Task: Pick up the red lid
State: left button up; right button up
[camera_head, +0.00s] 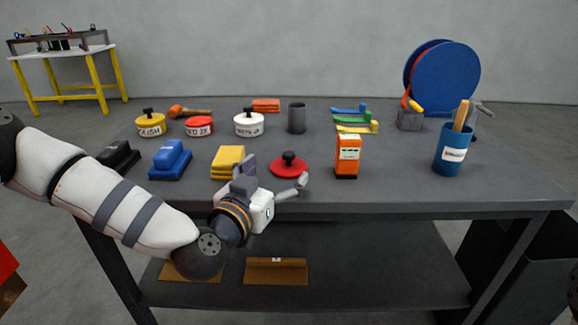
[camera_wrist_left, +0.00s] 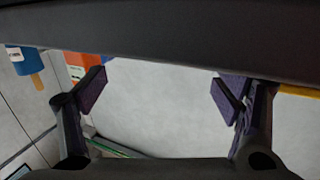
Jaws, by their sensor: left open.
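The red lid (camera_head: 289,167), a flat disc with a black knob, lies on the front part of the grey table, in the head view. My left gripper (camera_head: 275,173) is open at the table's front edge. One finger is left of the lid and the other is in front of its right side; nothing is held. In the left wrist view the two purple-padded fingers (camera_wrist_left: 160,95) are wide apart, with a pale grey surface between them. I cannot make out the lid there. My right gripper is not in view.
A yellow block stack (camera_head: 228,160) stands close left of the lid, an orange box (camera_head: 347,156) to its right. Behind are a red pot (camera_head: 199,126) without a knob, a white pot (camera_head: 248,123) and a grey cup (camera_head: 296,118). A blue holder (camera_head: 451,156) stands far right.

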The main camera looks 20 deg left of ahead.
aim_at(286, 160)
pick_arm(q)
jog(key=w, duration=0.5)
jog(key=shift+w+d+f+b, duration=0.1)
jog(key=shift+d+f+b, duration=0.1)
jog(key=shift+b, duration=0.1)
jog(key=shift+r, duration=0.15)
grip_shut()
